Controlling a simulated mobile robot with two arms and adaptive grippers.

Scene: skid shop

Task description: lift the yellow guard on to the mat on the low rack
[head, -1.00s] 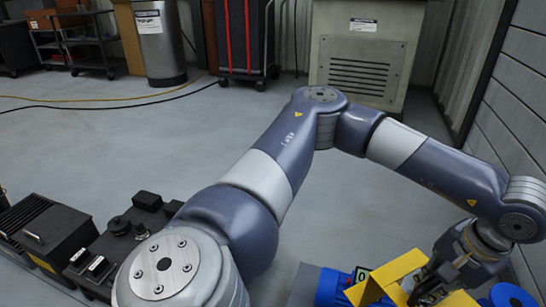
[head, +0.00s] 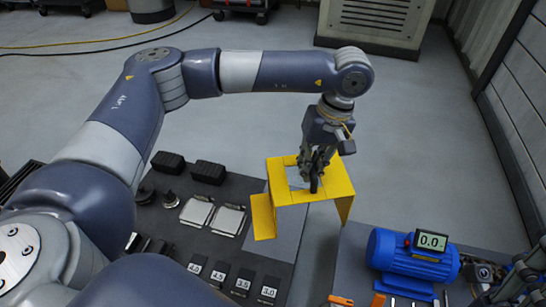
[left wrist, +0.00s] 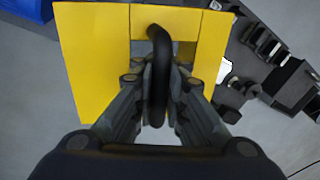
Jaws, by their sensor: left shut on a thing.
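The yellow guard (head: 308,190) is a bent sheet-metal cover with a black handle. In the head view my left gripper (head: 314,180) is shut on that handle and holds the guard up in the air. The left wrist view shows the fingers (left wrist: 158,100) closed around the black handle, with the yellow guard (left wrist: 92,55) beyond. The low rack (head: 228,252) is dark and lies below and to the left. A grey mat (head: 288,237) covers its right end, partly hidden by the guard. What seems my right gripper (head: 525,278) shows in part at the right edge.
A blue motor (head: 405,255) with a display reading 0.0 stands on a grey surface at lower right. The rack carries black blocks (head: 207,172), silver-topped pieces (head: 228,219) and numbered dark pieces (head: 243,283). Open floor lies behind; a vented cabinet (head: 375,22) stands at the back.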

